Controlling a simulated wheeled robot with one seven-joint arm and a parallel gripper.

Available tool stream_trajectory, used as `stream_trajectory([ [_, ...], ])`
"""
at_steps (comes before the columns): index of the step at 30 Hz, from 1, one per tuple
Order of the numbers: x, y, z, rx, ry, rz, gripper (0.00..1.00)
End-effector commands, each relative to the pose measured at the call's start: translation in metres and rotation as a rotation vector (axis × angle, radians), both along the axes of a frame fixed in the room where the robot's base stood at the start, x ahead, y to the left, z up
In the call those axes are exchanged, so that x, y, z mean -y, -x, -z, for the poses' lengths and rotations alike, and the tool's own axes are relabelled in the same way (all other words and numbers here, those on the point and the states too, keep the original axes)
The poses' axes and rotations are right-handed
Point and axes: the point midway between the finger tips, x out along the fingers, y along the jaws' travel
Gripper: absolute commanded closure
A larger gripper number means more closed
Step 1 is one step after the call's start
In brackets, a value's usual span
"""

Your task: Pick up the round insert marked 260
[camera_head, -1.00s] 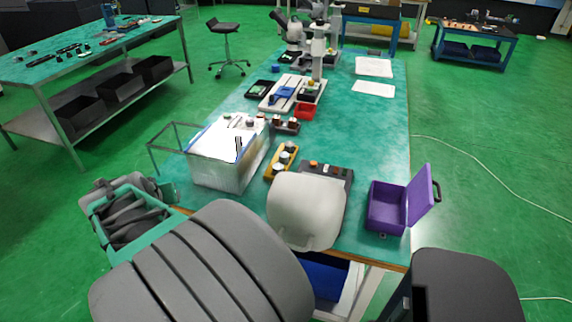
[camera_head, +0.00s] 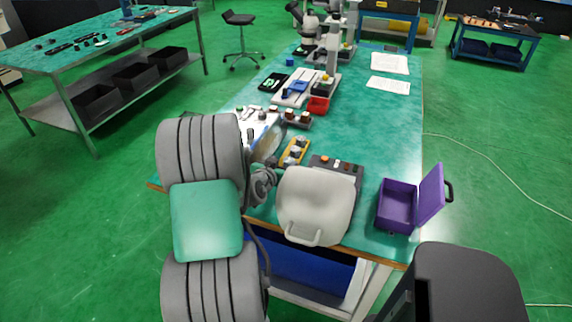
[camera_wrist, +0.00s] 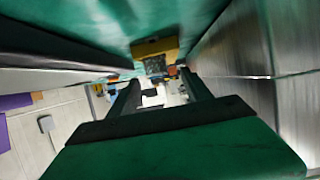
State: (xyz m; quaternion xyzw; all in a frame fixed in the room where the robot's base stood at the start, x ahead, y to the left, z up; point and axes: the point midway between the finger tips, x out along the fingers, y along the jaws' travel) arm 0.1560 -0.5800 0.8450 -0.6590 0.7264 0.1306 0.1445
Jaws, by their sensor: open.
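A yellow holder (camera_head: 295,152) with several round grey-white pieces stands on the green-topped bench (camera_head: 345,105) in the head view. A dark rack (camera_head: 297,119) with brownish-red round pieces stands behind it. No marking is legible, so I cannot tell which piece is the insert marked 260. In the wrist view my gripper (camera_wrist: 160,90) is open, its two dark fingers apart, with no piece visibly held. A yellow block with a dark face (camera_wrist: 155,55) shows beyond the fingertips; I cannot tell whether it is the holder. My arm hides the gripper in the head view.
A control box (camera_head: 345,168) and an open purple case (camera_head: 398,205) stand on the right. A red bin (camera_head: 318,105) and white sheets (camera_head: 389,64) lie farther back.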

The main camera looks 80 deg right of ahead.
Motion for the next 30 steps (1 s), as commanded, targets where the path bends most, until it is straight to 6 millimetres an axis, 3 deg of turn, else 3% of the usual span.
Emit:
stream_trajectory([
  [9, 0.042, 0.010, 0.019, 0.000, -0.002, -0.002, 0.42],
  [17, 0.046, 0.009, 0.021, 0.000, -0.001, -0.004, 0.43],
  [30, 0.045, 0.009, 0.021, -0.001, -0.001, -0.004, 0.79],
])
